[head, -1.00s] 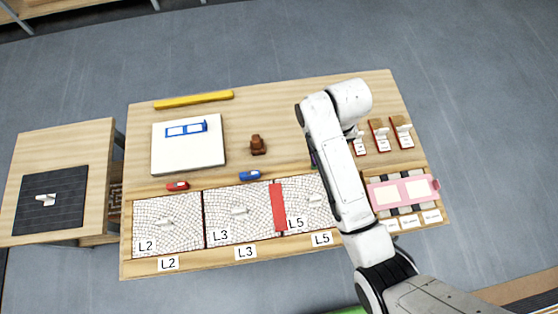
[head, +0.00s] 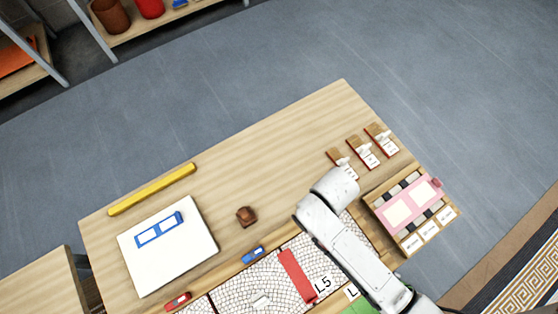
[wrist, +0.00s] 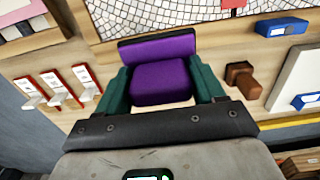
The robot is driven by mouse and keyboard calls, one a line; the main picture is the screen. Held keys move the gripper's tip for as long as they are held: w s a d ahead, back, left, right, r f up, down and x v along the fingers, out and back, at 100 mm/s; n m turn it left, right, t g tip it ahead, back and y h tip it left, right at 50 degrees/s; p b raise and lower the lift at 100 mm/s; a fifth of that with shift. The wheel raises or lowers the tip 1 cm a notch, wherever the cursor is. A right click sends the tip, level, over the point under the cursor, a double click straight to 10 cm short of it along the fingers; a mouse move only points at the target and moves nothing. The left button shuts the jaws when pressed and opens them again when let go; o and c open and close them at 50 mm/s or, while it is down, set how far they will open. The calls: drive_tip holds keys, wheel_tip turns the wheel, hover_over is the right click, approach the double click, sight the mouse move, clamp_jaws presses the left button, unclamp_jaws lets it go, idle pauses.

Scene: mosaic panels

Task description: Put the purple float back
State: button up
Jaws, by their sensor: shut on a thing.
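The purple float (wrist: 165,47) shows in the wrist view as a flat purple plate with a purple block behind it. My gripper (wrist: 162,80) has its green fingers shut on the block's two sides. The float is held above the wooden table, apart from the things seen around it. In the head view my arm hides the gripper and the float. No other purple thing shows there.
A brown block (head: 246,216), a blue piece (head: 253,254), a white board (head: 190,265) and a yellow bar (head: 152,189) lie left. The far middle is clear.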

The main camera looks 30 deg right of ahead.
drive_tip(key=w+f, duration=0.3)
drive_tip(key=w, duration=0.1)
drive_tip(key=w+f+b, duration=0.1)
drive_tip(key=w+f, duration=0.2)
drive_tip(key=w, duration=0.2)
drive_tip(key=w+f, duration=0.3)
drive_tip(key=w, duration=0.1)
drive_tip(key=shift+w+a, duration=0.15)
drive_tip(key=shift+a, duration=0.25)
drive_tip(key=shift+w+f, duration=0.3)
drive_tip(key=shift+f, duration=0.05)
drive_tip(key=shift+w+f+b, duration=0.1)
drive_tip(key=shift+f+b, duration=0.5)
drive_tip(key=shift+f, duration=1.05)
drive_tip(key=shift+f, duration=0.15)
drive_tip(key=o, duration=0.9)
drive_tip(key=shift+o, duration=0.2)
